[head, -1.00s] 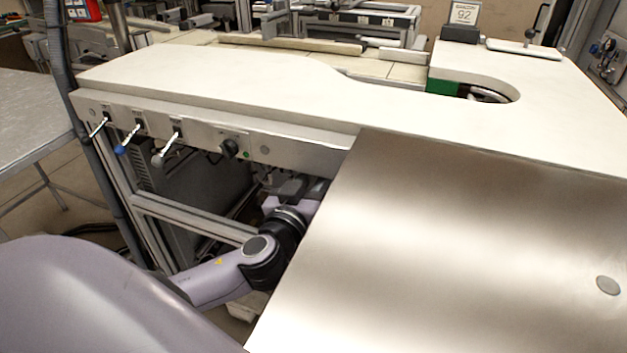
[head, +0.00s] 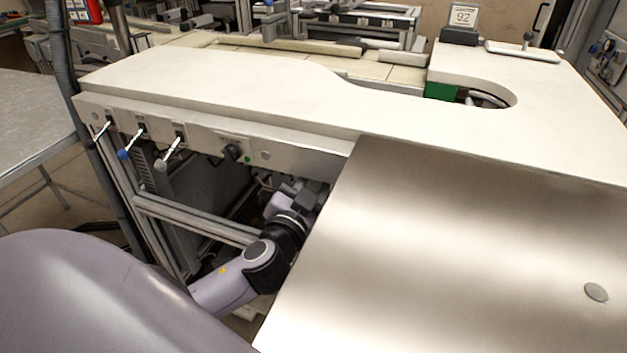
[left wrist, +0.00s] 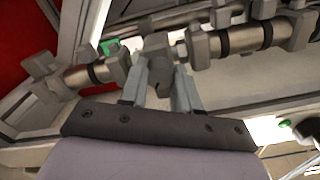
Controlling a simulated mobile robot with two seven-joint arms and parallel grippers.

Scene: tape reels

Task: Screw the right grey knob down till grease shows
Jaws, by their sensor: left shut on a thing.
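My left gripper (left wrist: 160,84) is shut on a grey knob (left wrist: 156,46) on a row of metal pipe fittings in the left wrist view. One finger is on each side of it, and the fingers hide part of it. Another grey knob (left wrist: 199,46) is just to the right, and one more (left wrist: 41,66) is at the far left. In the head view my left gripper (head: 300,190) reaches under the machine's table edge, where the knobs cannot be made out. No grease can be made out. My right gripper is not in view.
Metal pipes (left wrist: 97,72) run beside the held knob, close to the fingers. In the head view the white table top (head: 240,85) and a steel plate (head: 450,240) overhang my arm. A frame rail (head: 190,218) runs left of it.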

